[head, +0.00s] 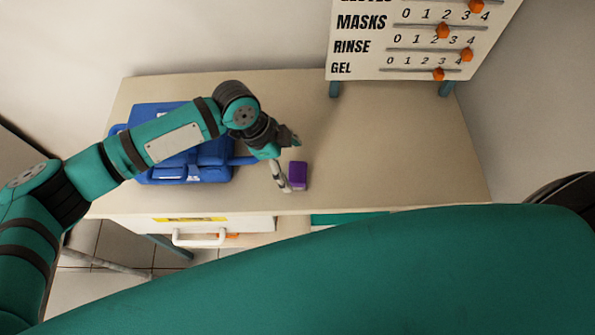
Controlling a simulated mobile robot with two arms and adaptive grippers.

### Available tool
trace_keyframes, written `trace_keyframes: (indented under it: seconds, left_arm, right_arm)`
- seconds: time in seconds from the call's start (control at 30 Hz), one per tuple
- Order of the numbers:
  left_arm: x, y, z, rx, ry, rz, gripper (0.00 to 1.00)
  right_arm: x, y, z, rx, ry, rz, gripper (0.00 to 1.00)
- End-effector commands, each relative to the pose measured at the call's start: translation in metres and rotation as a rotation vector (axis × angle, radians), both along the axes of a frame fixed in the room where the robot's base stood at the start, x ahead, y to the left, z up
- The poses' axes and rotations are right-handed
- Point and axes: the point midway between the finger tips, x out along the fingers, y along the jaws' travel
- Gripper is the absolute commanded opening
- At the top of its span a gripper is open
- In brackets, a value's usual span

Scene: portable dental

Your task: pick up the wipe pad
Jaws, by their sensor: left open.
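A small purple block (299,175), which looks like the wipe pad, sits on the tabletop near its front edge. My left gripper (289,164) is open just left of and above the purple block. One pale finger reaches down beside the block's left side; I cannot tell whether it touches. The other finger points to the right, behind the block. My right gripper is out of view.
A blue case (160,113) lies on the table (400,150) under my left arm. A counter board (410,45) with orange sliders stands at the back right. The table's right side is clear. A white-handled drawer (200,238) is below the front edge.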

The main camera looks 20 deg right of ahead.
Motion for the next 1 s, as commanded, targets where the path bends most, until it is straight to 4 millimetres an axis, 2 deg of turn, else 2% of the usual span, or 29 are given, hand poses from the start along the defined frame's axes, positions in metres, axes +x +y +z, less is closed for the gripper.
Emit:
trace_keyframes:
  seconds: [0.2,0.33,0.63,1.0]
  left_arm:
    - [-0.004,-0.014,-0.024,0.002,0.002,-0.001,0.90]
    - [-0.006,-0.019,-0.041,0.002,0.003,0.001,0.90]
    - [-0.006,-0.020,-0.047,0.000,0.001,0.001,0.90]
    - [-0.006,-0.020,-0.046,0.001,0.001,0.001,0.43]
  right_arm:
    - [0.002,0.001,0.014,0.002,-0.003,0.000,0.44]
    - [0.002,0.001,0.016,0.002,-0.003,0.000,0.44]
    - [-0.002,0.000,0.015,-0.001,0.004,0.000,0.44]
    - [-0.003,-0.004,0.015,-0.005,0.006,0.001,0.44]
